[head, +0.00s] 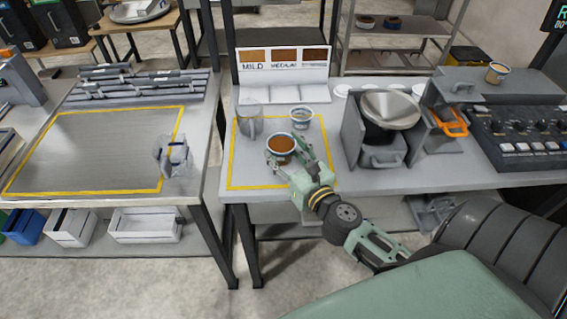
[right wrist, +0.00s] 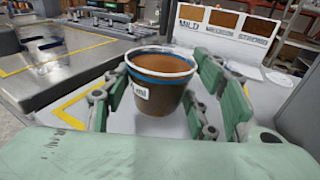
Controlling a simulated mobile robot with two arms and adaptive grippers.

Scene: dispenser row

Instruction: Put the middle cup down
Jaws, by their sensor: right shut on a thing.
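The middle cup (head: 281,150), with a blue band under a white rim and brown contents, is between the fingers of my right gripper (head: 291,158). In the right wrist view the cup (right wrist: 160,88) stands upright, with green fingers (right wrist: 160,105) closed on both sides. It is over the front part of the yellow-outlined area (head: 233,186) on the right table. Whether its base touches the table is hard to tell. A second cup (head: 301,118) stands just behind it to the right. A clear container (head: 250,121) stands behind it to the left. My left gripper is not in view.
A board labelled from mild upward (head: 284,62) stands at the back. A dispenser with a metal funnel (head: 390,108) is to the right, beside an orange handle (head: 452,122) and a control panel (head: 520,130). Another cup (head: 497,73) sits on top there. Left of the held cup the outlined area is clear.

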